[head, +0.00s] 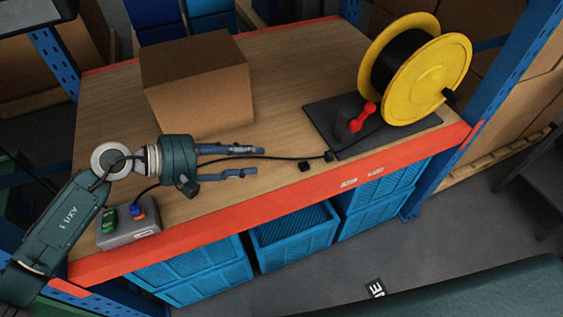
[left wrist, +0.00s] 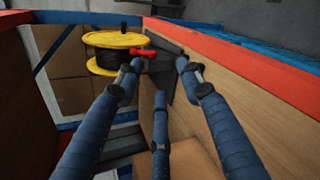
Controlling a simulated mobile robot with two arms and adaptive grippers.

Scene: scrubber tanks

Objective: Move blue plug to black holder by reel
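The blue plug (head: 138,212) sits in a grey box (head: 130,232) at the table's front left corner, beside a green piece. A thin black cable runs from the plug, past my gripper, to the reel side. Two small black blocks, one here (head: 305,166) and one at the plate's edge (head: 328,156), lie near the reel; I cannot tell which is the holder. My left gripper (head: 257,161) is open and empty above the table, pointing right toward the blocks. In the left wrist view its fingers (left wrist: 157,75) are spread with nothing between them. My right gripper is out of view.
The yellow reel (head: 440,75) stands at the right by a black plate (head: 325,116) with a red handle (head: 362,117). It also shows in the left wrist view (left wrist: 103,40). A cardboard box (head: 200,95) stands behind my gripper. Blue crates (head: 290,235) sit below the table.

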